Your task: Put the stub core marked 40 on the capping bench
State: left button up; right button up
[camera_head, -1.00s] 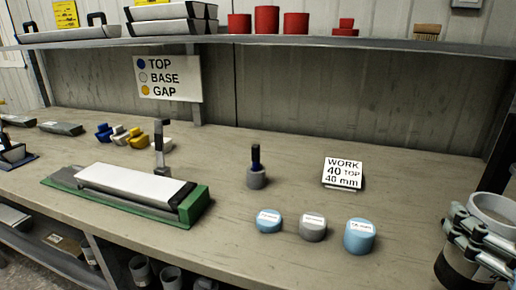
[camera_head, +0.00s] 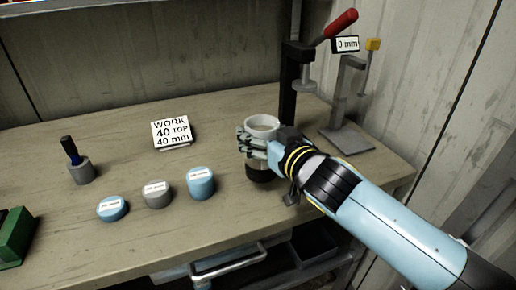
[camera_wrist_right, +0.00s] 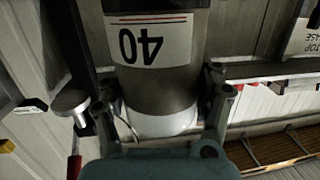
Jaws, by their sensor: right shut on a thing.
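The stub core (camera_head: 260,173) is a short upright cylinder with a pale rim on top and a dark lower part. The wrist view shows its label, an upside-down 40 with a red line (camera_wrist_right: 150,42). My right gripper (camera_head: 255,146) is shut around its side. In the wrist view the fingers (camera_wrist_right: 165,100) lie on both sides of it. The core appears over the right part of the capping bench (camera_head: 225,124); I cannot tell whether its base touches the wood. My left gripper is not in view.
A sign (camera_head: 172,133) reads WORK 40 TOP 40 mm. Two blue caps (camera_head: 202,183) (camera_head: 112,209) and a grey cap (camera_head: 156,195) stand left of the core. A press with a red handle (camera_head: 341,23) and a 0 mm gauge stand (camera_head: 347,140) are behind it.

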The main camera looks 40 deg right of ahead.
jog(key=shift+w+f, duration=0.15)
jog(key=shift+w, duration=0.25)
jog(key=shift+w+f, duration=0.1)
jog(key=shift+f, duration=0.2)
notch_tip(320, 180, down, 4)
jog(key=shift+r+b, duration=0.2)
jog(key=shift+b, duration=0.95)
jog(key=shift+r, duration=0.1)
jog(key=o, duration=1.7)
jog(key=shift+o, duration=0.2)
